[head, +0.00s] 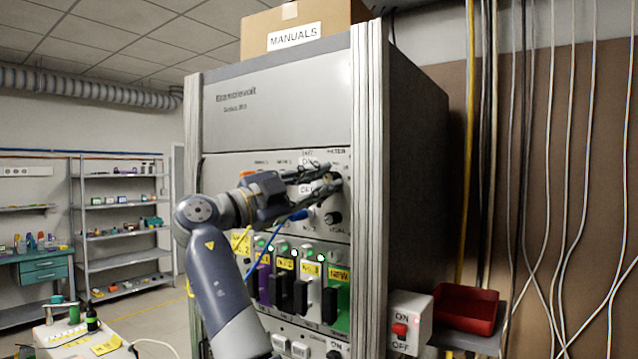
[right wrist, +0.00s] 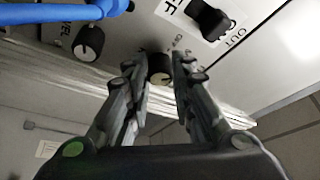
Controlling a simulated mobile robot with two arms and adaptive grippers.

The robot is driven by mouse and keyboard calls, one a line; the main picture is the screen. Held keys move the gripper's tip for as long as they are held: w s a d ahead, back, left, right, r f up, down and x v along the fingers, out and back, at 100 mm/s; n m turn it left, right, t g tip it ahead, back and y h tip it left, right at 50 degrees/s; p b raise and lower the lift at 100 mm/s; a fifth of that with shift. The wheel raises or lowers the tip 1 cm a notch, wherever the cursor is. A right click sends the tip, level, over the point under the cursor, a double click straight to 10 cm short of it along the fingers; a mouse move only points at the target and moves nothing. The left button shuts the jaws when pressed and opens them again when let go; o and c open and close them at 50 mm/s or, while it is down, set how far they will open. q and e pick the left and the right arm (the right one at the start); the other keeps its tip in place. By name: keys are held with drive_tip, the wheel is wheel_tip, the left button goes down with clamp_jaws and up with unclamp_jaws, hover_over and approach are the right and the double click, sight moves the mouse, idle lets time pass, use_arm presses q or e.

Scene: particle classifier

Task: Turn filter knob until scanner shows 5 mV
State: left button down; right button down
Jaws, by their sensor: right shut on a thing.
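My right gripper (head: 334,178) reaches from the left to the upper right of the grey cabinet's front panel (head: 222,175). In the right wrist view its two fingers (right wrist: 160,65) are shut on a small dark round knob (right wrist: 160,72) with a pale face, one finger on each side. The fingers hide most of this knob in the head view, and its label is too blurred to read for sure. A second black knob (head: 333,218) sits below it; it also shows in the right wrist view (right wrist: 89,42). No readable scanner value shows. My left gripper is out of view.
Coloured modules with black handles and green lights (head: 308,290) fill the row below. A blue cable (right wrist: 60,14) runs close to the gripper. A black switch (right wrist: 209,19) sits near the held knob. An ON/OFF box (head: 409,325) and a red tray (head: 466,309) stand at right.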

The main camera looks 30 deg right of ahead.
drive_tip(key=c, duration=1.4)
unclamp_jaws()
drive_tip(key=shift+o, duration=0.2)
drive_tip(key=shift+a, duration=0.1)
drive_tip(key=v, duration=1.1)
drive_tip(key=shift+a, duration=0.4)
